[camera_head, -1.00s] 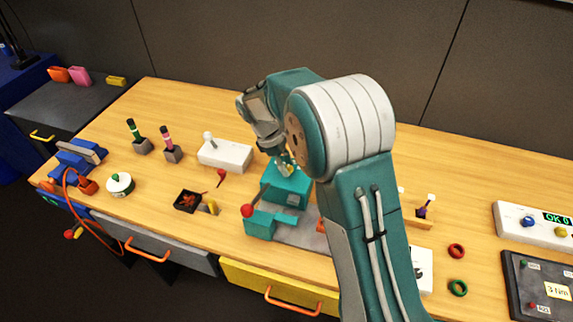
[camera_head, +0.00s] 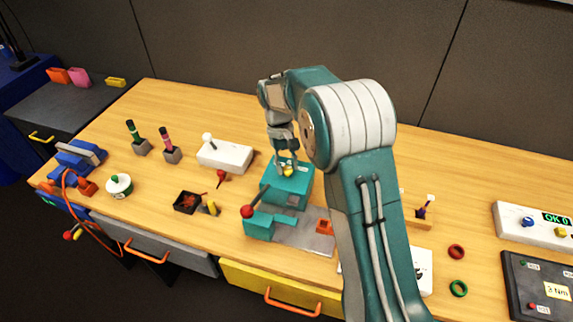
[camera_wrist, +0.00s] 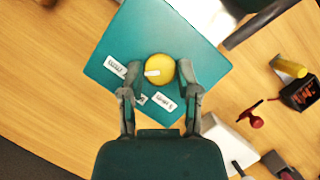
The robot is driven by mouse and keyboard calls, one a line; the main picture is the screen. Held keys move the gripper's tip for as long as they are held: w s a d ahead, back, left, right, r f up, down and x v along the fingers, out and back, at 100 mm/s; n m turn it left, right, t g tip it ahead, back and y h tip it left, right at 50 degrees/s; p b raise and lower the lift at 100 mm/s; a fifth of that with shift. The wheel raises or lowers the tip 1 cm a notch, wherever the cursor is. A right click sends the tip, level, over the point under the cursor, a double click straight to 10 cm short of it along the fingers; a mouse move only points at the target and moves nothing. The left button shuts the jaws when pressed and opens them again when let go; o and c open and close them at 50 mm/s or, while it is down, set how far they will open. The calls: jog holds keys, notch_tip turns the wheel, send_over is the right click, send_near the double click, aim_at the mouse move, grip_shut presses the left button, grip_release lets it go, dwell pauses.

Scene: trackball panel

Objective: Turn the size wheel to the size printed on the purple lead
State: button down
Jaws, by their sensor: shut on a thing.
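The yellow size wheel (camera_wrist: 160,66), with a white mark on it, sits on top of the teal machine (camera_wrist: 120,40) in the wrist view. White labels lie around it, too small to read surely. My gripper (camera_wrist: 159,74) is shut on the wheel, one finger on each side. In the head view, my gripper (camera_head: 286,160) points down onto the wheel (camera_head: 288,171) on the teal machine (camera_head: 283,190). A small purple lead (camera_head: 422,212) with a white tag stands in a wooden holder at the right. Its print is not legible.
A white box with a lever (camera_head: 225,156), a black tray (camera_head: 187,202) and a red-knobbed lever (camera_head: 247,211) are near the machine. Green and pink handles (camera_head: 168,145) stand left. Red and green rings (camera_head: 457,270) and a dark panel (camera_head: 540,285) lie right.

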jog(key=shift+w+f+m, duration=0.1)
jog(key=shift+m, duration=0.5)
jog(key=shift+c, duration=1.7)
grip_release()
jog(key=shift+a, duration=0.1)
jog(key=shift+w, duration=0.1)
jog(key=v, duration=1.2)
jog(key=shift+d, duration=0.2)
